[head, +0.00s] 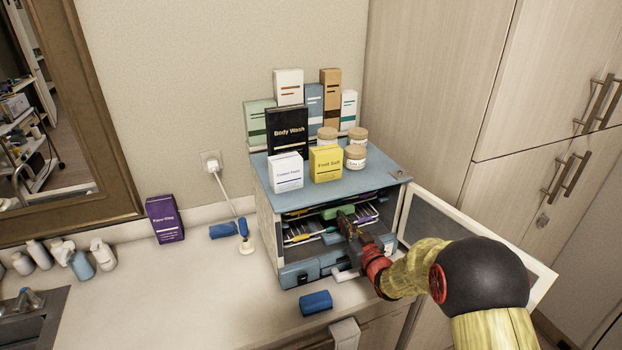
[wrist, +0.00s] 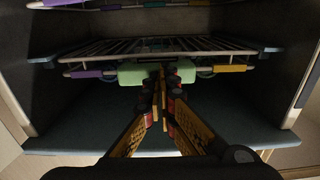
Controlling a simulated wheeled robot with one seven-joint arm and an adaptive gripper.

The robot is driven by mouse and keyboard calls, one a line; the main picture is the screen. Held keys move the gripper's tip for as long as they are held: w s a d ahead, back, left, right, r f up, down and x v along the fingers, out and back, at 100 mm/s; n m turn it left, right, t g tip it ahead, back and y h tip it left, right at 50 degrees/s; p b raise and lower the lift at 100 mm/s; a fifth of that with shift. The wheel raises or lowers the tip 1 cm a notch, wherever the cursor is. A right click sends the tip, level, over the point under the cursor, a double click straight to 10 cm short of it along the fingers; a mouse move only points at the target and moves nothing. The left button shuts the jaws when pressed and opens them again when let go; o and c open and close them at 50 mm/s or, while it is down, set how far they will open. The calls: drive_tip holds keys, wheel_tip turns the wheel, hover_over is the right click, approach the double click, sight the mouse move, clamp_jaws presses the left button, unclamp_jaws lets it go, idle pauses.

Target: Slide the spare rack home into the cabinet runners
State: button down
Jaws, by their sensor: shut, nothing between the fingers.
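The blue-and-white cabinet (head: 264,225) stands on the counter with its door (head: 470,235) open to the right. A wire rack (head: 300,237) with a green front block (head: 340,212) is inside, apparently the spare rack. In the wrist view the rack (wrist: 160,48) lies roughly level between the side runners (wrist: 268,52), its green block (wrist: 145,73) at the front. How far in it sits is hard to tell. My gripper (head: 343,218) is shut and empty, its fingertips (wrist: 165,76) at the front of the green block. I cannot tell if they touch it.
Another rack (wrist: 190,3) sits above. Boxes and jars (head: 326,162) crowd the cabinet top. A blue rolled item (head: 316,301) lies on the counter in front, and a purple box (head: 164,219) stands at left. The compartment floor (wrist: 80,138) is clear below the rack.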

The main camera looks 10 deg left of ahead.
drive_tip(key=shift+v, duration=2.5)
